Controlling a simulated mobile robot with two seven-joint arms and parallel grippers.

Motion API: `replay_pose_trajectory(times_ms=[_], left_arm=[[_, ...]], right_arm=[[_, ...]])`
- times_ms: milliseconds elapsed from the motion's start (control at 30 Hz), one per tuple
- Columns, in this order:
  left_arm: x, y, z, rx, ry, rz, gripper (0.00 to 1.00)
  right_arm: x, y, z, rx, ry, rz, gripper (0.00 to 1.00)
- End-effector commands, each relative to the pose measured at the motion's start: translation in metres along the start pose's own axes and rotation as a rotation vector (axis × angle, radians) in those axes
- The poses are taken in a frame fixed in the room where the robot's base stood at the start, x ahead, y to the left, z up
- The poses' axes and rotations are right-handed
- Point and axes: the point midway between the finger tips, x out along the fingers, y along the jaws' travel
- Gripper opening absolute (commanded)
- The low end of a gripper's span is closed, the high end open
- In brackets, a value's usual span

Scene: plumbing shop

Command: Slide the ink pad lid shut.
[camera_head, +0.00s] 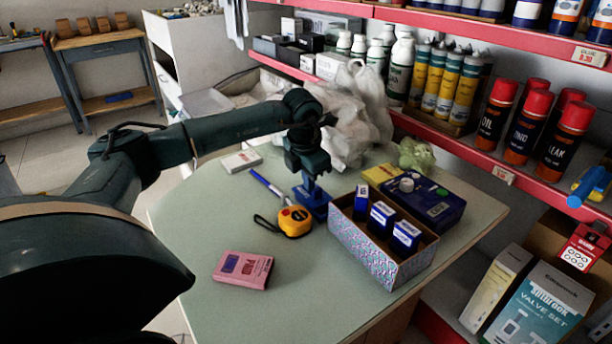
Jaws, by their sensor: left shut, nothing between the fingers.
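My left gripper (309,185) points down from the arm over the middle of the table, shut with nothing between its fingers. Right below its fingertips is a small blue object (317,207), which looks like the ink pad. The gripper hides part of it, and I cannot tell how far its lid is open or whether the fingertips touch it. My right gripper is not in view.
A patterned box (385,264) holding several blue-and-white items stands close right of the gripper. A yellow tape measure (294,221), a blue pen (266,187) and a pink box (242,269) lie left. A dark blue case (436,207) and plastic bag (352,120) are behind. Front table is clear.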

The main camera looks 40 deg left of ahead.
Motion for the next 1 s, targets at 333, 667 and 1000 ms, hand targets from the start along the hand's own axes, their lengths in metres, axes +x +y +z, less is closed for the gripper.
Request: replay_pose_trajectory(times_ms=[333,667,1000], left_arm=[[0.009,-0.017,-0.005,0.006,0.020,-0.006,0.00],[0.008,-0.028,-0.005,0.005,0.019,-0.006,0.00],[0.009,-0.024,-0.005,0.005,0.020,-0.006,0.00]], right_arm=[[-0.001,0.000,-0.001,0.000,0.000,0.000,0.30],[-0.001,0.000,-0.003,0.000,0.000,0.000,0.30],[-0.001,0.000,-0.004,-0.001,0.000,0.000,0.30]])
